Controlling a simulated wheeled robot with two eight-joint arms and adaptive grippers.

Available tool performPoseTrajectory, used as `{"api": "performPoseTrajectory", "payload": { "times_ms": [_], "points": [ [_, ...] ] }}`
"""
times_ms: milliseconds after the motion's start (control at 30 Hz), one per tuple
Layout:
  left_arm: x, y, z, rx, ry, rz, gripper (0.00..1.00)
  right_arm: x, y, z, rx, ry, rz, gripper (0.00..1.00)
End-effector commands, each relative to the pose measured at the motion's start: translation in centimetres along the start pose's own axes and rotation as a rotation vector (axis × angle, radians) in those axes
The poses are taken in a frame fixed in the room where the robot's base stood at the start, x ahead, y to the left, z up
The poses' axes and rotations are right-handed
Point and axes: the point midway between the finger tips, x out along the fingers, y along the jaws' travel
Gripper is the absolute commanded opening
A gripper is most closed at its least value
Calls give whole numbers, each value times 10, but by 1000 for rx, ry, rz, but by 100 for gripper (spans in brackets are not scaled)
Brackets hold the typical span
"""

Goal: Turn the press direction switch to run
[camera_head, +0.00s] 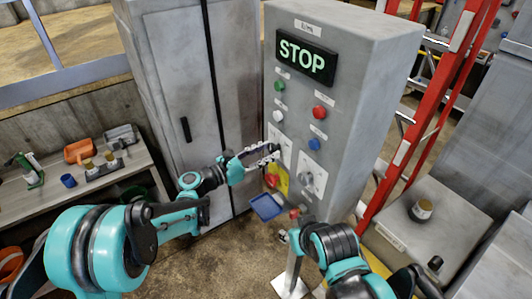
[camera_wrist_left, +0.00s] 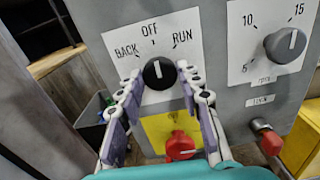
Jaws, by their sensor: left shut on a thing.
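The press direction switch is a round black knob (camera_wrist_left: 159,74) on a white plate marked BACK, OFF and RUN. Its white line points up, about at OFF. My left gripper (camera_wrist_left: 158,88) has one finger on each side of the knob and is shut on it. In the head view the left gripper (camera_head: 272,155) is at the cabinet front (camera_head: 340,130), hiding the knob. My right arm shows at the lower right of the head view, but I cannot make out its gripper.
Right of the switch is a grey dial (camera_wrist_left: 285,46) with numbers. A red knob (camera_wrist_left: 180,146) on a yellow plate sits just below the switch. A lit STOP sign (camera_head: 306,58) is above, with several coloured buttons. A red ladder (camera_head: 425,115) stands at right.

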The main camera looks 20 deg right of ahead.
Motion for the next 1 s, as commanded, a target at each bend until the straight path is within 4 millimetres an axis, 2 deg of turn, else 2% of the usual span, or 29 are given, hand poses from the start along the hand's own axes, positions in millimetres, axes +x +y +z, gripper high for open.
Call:
{"api": "performPoseTrajectory", "payload": {
  "times_ms": [267, 700, 1000],
  "points": [
    [0, 0, -2, 160, -1, 1, 6, 11, 0, 8, 0, 0, 0, 40],
    [0, 0, -2, 551, -1, 1, 6, 29, 0, 21, 0, 0, 0, 40],
    [0, 0, -1, 748, 0, 0, 6, 35, 0, 25, 0, 0, 0, 40]
  ]
}}
